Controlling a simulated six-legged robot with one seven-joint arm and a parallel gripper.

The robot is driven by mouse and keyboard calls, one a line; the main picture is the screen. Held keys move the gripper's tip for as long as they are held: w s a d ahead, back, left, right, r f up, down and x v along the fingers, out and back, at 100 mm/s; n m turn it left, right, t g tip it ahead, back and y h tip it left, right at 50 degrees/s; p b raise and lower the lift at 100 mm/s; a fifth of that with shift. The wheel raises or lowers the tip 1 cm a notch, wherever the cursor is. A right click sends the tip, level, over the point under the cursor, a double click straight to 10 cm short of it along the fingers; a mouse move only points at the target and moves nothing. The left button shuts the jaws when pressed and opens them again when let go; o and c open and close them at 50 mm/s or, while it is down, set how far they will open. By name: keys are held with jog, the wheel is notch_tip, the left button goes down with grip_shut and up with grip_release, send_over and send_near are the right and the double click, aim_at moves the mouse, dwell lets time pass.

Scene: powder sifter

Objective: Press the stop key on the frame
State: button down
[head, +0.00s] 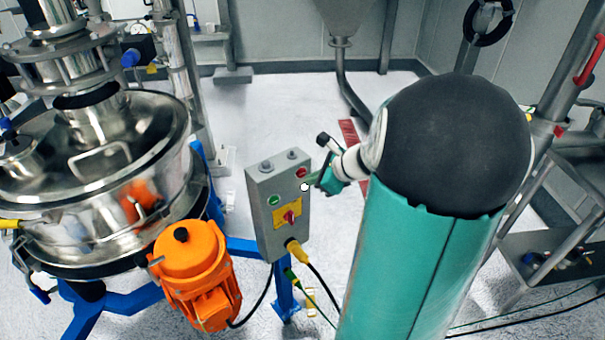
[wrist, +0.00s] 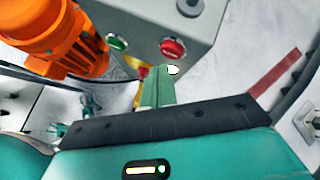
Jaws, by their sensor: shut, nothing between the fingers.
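The grey control box (head: 264,225) stands upright on the blue frame. Its red stop key (head: 302,172) is at the upper right of its front face, and a green key (head: 273,199) is at the left. The red key (wrist: 172,47) and green key (wrist: 118,43) also show in the wrist view. My gripper (head: 308,184) is shut and empty, its tips just below and right of the red key. In the wrist view the green fingers (wrist: 158,88) end just below the red key. A small white round spot shows at the tips. I cannot tell whether they touch the box.
A red rotary switch (head: 291,216) on a yellow plate sits below the keys. An orange motor (head: 195,270) and the steel sifter (head: 110,160) stand left of the box. Cables hang below it. The floor (head: 260,110) behind is mostly clear.

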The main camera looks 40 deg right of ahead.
jog(key=shift+w, duration=0.1)
dwell(0.4)
jog(key=shift+w, duration=0.35)
jog(key=shift+w, duration=0.4)
dwell(0.7)
dwell(0.3)
jog(key=shift+s, duration=0.8)
jog(key=s, duration=0.5)
jog(key=shift+a, duration=0.1)
dwell(0.7)
